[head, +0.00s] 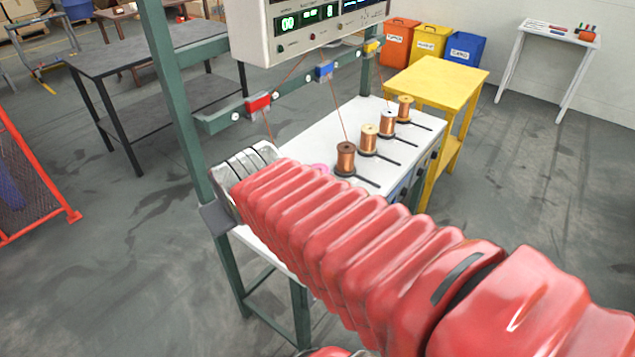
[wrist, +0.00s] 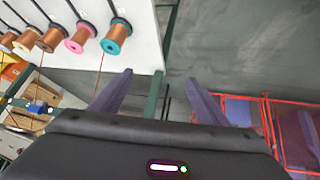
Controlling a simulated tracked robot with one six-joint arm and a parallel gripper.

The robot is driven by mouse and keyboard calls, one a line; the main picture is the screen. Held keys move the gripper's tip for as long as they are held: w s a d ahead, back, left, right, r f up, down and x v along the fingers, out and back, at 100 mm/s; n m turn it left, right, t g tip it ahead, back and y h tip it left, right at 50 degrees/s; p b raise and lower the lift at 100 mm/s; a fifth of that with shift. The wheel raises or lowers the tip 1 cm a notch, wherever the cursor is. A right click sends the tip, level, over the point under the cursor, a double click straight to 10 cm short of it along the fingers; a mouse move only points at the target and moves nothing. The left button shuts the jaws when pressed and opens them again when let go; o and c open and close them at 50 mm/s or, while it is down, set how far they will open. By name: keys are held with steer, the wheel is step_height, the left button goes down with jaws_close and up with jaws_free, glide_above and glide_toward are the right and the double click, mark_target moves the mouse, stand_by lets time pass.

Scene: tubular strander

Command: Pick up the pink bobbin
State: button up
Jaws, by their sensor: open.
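The pink bobbin (wrist: 81,36), a pink-flanged spool wound with copper, is at the upper left in the wrist view, on the white bench top. In the head view only a sliver of its pink flange (head: 320,169) shows above my red arm. A teal bobbin (wrist: 117,38) sits beside it, nearer my gripper. My gripper (wrist: 159,76) is open, its two purple-grey fingers apart with nothing between them. The fingers point past the bench edge, to the right of the pink bobbin in the wrist view. In the head view the fingers are not visible.
Several other copper bobbins (head: 346,158) stand in a row on the bench top (head: 280,262). The green frame (head: 180,90) carries a display box (head: 310,28) and guides with wires above the bench. A yellow table (head: 437,78) stands behind. Open floor lies to the left.

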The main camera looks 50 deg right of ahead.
steer(key=w+d+f+m+t+h, duration=0.1)
steer(key=w+d+f+h, duration=0.2)
steer(key=d, duration=0.7)
steer(key=w+d+f+t, duration=0.1)
steer(key=w+d+f, duration=0.3)
steer(key=d, duration=0.6)
steer(key=s+d+f+m+t, duration=0.1)
steer(key=s+d+f+t, duration=0.2)
steer(key=d+f, duration=0.5)
steer(key=d, duration=0.3)
steer(key=shift+s+d+f+t+y, duration=0.2)
steer(key=shift+d+f+t+y, duration=0.1)
steer(key=shift+t+y, duration=0.1)
steer(key=shift+w, duration=0.15)
steer(key=shift+x, duration=4.2)
steer(key=shift+f, duration=0.15)
steer(key=shift+x, duration=2.6)
